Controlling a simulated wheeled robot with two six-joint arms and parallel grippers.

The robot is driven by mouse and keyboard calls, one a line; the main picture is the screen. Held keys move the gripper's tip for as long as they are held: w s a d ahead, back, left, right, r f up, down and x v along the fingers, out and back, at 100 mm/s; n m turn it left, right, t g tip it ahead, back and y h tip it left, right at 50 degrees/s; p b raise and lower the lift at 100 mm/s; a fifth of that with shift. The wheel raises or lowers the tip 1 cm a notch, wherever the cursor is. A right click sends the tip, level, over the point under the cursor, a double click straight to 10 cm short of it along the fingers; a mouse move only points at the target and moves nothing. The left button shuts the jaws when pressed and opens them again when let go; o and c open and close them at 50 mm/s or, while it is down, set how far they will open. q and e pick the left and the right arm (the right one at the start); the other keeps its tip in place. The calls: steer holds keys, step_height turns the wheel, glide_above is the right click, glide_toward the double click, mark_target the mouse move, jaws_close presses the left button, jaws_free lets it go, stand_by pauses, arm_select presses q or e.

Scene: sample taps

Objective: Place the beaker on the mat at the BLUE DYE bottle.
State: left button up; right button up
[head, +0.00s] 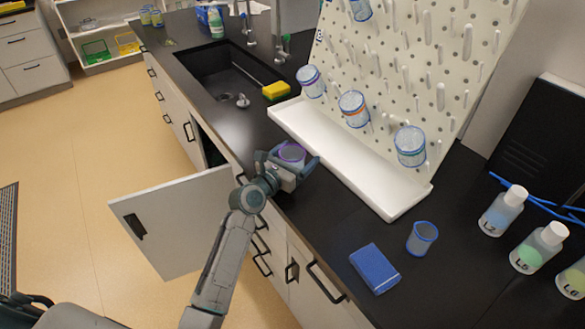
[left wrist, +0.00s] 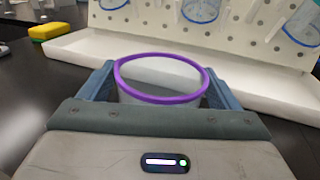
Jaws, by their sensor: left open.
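A clear beaker with a purple rim (head: 292,152) stands at the front edge of the black counter. My left gripper (head: 291,163) is open, with its blue fingers on either side of this beaker. In the left wrist view the beaker (left wrist: 160,97) sits between the two fingers; whether they touch it I cannot tell. White-capped bottles stand at the right: one with pale blue liquid (head: 501,212), one with green liquid labelled L5 (head: 538,248), and one labelled L6 (head: 572,281). I see no BLUE DYE wording and cannot make out a mat. My right gripper is out of view.
A white pegboard (head: 420,55) with a white trough (head: 345,160) holds several rimmed beakers. A sink (head: 225,75) and yellow sponge (head: 276,90) lie farther back. A cabinet door (head: 175,222) hangs open.

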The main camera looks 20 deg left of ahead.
arm_select(q)
steer(key=shift+s, duration=0.1)
steer(key=c, duration=1.2)
steer(key=shift+r, duration=0.15)
